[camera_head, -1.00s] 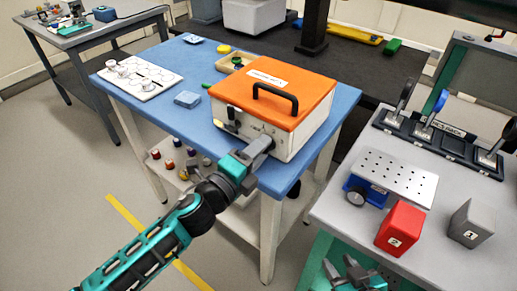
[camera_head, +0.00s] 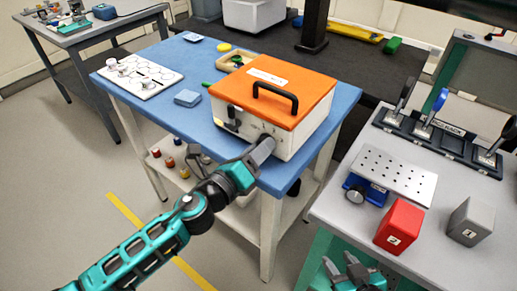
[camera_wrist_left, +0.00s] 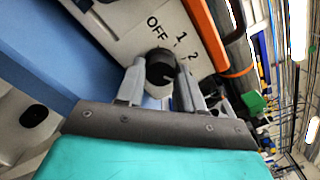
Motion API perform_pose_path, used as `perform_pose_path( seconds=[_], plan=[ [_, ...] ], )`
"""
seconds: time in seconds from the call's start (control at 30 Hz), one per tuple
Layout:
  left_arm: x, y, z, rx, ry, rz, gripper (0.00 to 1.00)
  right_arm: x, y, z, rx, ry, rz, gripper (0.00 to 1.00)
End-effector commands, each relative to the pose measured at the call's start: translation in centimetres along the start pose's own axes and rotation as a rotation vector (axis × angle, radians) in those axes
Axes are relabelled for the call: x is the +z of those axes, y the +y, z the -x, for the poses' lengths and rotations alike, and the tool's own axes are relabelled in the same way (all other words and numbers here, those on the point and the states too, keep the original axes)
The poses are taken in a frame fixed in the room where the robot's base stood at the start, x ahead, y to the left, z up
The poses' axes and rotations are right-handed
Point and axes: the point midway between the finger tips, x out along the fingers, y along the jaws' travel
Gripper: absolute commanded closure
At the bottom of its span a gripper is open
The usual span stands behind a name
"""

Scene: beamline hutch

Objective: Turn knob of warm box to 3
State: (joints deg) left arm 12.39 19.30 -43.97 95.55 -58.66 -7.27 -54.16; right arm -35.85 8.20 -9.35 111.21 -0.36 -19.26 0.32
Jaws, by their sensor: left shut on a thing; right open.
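The warm box (camera_head: 300,140), white with an orange lid and black handle, sits on the blue table. Its dark round knob (camera_wrist_left: 160,67) shows in the left wrist view, with the printed marks OFF, 1 and 2 beside it. A mark 3 is not visible there, and I cannot read the knob's setting. My left gripper (camera_head: 264,148) is at the box's front; in the left wrist view its fingers (camera_wrist_left: 160,84) are shut on the knob, one on each side. My right gripper (camera_head: 347,268) is open and empty at the bottom of the head view.
A white plate with round marks (camera_head: 140,75), a small blue box (camera_head: 187,98) and a tray (camera_head: 236,62) share the blue table. The grey table at right holds a perforated plate (camera_head: 395,175), a red block (camera_head: 398,226) and a grey block (camera_head: 470,221).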

Motion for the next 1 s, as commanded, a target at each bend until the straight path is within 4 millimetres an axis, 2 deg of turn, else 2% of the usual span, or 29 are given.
perform_pose_path(
  seconds=[0.47, 0.5, 0.73, 1.0],
  plan=[
    [-0.01, 0.05, 0.01, 0.001, 0.001, -0.017, 0.94, 0.0, 0.05, -0.01, 0.001, 0.0, 0.0, 0.57],
    [-0.01, 0.05, 0.01, 0.001, 0.0, -0.017, 0.59, -0.01, 0.05, -0.01, 0.001, 0.0, 0.0, 0.57],
    [0.0, 0.03, 0.01, 0.0, 0.0, -0.014, 0.37, -0.01, 0.06, -0.02, 0.001, 0.0, 0.001, 0.57],
    [-0.02, 0.05, 0.17, 0.001, 0.0, -0.012, 0.37, -0.01, 0.06, -0.03, 0.001, 0.0, 0.001, 0.57]
  ],
)
